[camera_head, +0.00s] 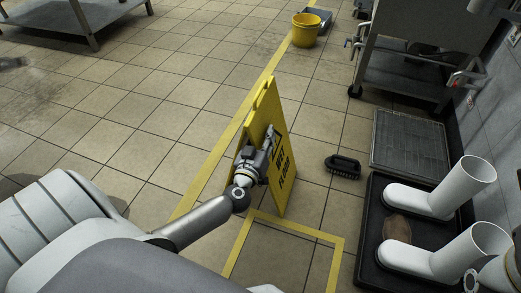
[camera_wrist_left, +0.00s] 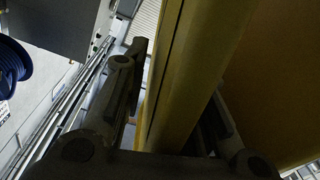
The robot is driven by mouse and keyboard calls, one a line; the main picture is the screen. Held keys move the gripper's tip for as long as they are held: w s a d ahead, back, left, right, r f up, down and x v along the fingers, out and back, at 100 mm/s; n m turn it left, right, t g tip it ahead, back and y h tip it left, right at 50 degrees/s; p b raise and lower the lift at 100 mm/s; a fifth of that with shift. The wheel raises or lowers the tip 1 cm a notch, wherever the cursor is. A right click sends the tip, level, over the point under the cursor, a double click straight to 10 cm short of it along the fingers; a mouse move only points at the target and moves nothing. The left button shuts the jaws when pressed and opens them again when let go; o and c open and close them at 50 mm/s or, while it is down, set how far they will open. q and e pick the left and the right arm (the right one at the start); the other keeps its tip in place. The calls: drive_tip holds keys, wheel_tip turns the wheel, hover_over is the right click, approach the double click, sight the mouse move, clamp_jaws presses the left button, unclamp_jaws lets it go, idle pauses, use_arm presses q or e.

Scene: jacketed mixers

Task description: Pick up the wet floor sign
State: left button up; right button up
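The yellow wet floor sign (camera_head: 284,165) stands upright on the tiled floor in the middle of the head view, with black lettering on its face. My left gripper (camera_head: 268,146) is at the sign's side edge, about halfway up, with a finger in front of the lettered face. In the left wrist view, the yellow panel (camera_wrist_left: 180,75) runs between the two fingers of the left gripper (camera_wrist_left: 170,95). A gap shows between the left finger and the panel; the right finger is partly hidden behind the panel.
A black tray (camera_head: 368,262) with white boots (camera_head: 430,203) lies at the right. A yellow bucket (camera_head: 305,30) stands at the back. Open floor lies left of the sign.

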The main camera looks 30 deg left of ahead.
use_arm(q)
clamp_jaws()
drive_tip(key=shift+r, duration=0.15)
drive_tip(key=shift+r, duration=0.1)
idle(0.3)
